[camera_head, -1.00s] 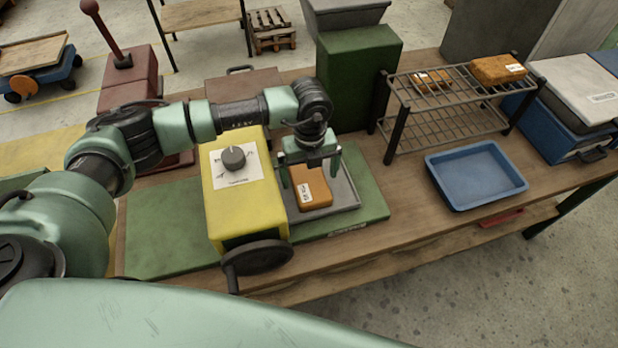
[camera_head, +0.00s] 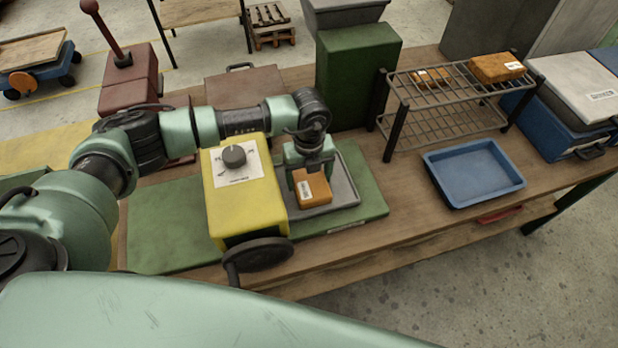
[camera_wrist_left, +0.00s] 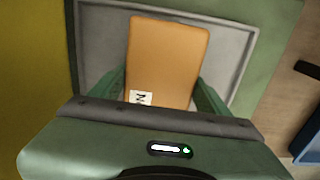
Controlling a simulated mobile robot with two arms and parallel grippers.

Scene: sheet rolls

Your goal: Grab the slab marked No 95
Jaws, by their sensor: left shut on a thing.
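An orange-brown slab with a white label (camera_head: 313,189) is at the grey tray (camera_head: 348,185) on the green base, beside the yellow machine. The label is too small to read in the head view. In the left wrist view the slab (camera_wrist_left: 168,60) shows part of its label, with an "N" visible and the rest cut off by the gripper. My left gripper (camera_head: 308,172) is shut on this slab, one finger on each side. I cannot tell whether the slab still touches the tray. My right gripper is not in view.
Two more orange-brown slabs lie on the wire rack: a labelled one (camera_head: 497,67) and another (camera_head: 431,78). An empty blue tray (camera_head: 473,172) sits on the table in front. The yellow machine (camera_head: 240,200) with its crank stands close left of the gripper. A green block (camera_head: 355,80) stands behind.

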